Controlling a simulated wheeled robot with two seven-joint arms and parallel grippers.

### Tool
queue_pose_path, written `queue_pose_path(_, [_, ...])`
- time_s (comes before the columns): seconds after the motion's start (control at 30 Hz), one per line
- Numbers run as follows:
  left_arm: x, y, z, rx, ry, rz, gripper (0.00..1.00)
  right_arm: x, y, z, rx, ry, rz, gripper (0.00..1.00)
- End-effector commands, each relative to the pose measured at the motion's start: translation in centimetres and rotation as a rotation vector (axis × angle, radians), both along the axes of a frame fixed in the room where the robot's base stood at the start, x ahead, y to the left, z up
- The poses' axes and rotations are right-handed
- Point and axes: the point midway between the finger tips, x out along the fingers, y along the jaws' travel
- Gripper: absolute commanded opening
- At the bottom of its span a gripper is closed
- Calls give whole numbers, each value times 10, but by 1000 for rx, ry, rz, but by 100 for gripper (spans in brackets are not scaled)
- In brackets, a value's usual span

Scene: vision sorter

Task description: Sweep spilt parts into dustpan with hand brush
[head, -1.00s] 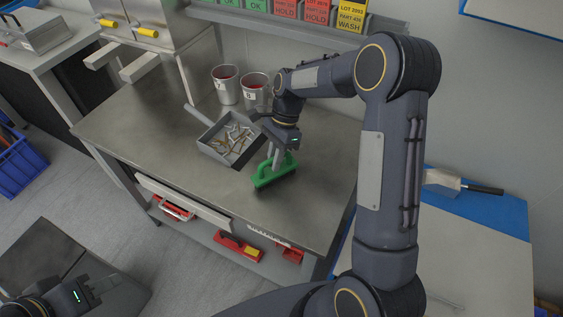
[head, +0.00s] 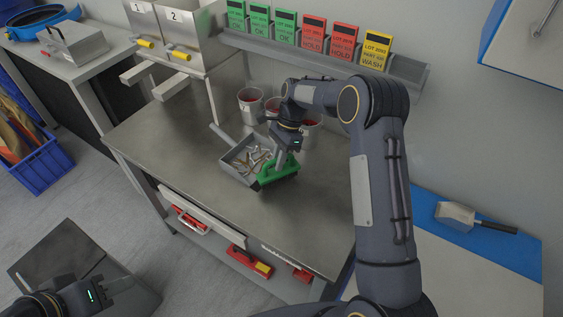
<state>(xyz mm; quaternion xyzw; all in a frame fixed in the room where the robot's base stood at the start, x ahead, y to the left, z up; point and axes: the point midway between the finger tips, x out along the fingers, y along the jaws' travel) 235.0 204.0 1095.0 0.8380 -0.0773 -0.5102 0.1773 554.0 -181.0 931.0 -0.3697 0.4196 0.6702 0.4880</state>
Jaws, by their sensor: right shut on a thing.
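The grey dustpan (head: 232,165) lies on the steel bench with its handle (head: 220,132) to the upper left. Several small brass and silver parts (head: 257,158) lie in it. The green hand brush (head: 280,172) is at the pan's right front side, bristles down; I cannot tell if it touches the pan. My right gripper (head: 281,160) is shut on the brush's handle from above. I see no loose parts on the open bench. My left gripper (head: 116,287) is at the lower left, away from the bench; its jaw opening is unclear.
Several cups (head: 251,103) stand behind the dustpan, one partly hidden by my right arm. Steel bins with yellow-handled chutes (head: 175,52) stand at the back left. A shelf of lot cards (head: 312,36) runs along the wall. The bench's front left (head: 180,150) is clear.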

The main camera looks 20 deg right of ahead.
Motion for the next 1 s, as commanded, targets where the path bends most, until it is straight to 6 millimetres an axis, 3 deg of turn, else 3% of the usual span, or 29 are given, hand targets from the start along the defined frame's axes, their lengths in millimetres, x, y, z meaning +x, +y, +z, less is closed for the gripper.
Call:
queue_pose_path(0.03, [0, 0, 9, 0, 0, 0, 36, 0, 0, 10, 0, 0, 1, 0])
queue_pose_path(0.4, [0, 0, 34, 0, 0, 0, 36, 0, 0, 43, 1, 0, 1, 0])
queue_pose_path(1.0, [0, 0, 40, 0, 0, 0, 36, 0, 0, 51, 1, 0, 0, 0])
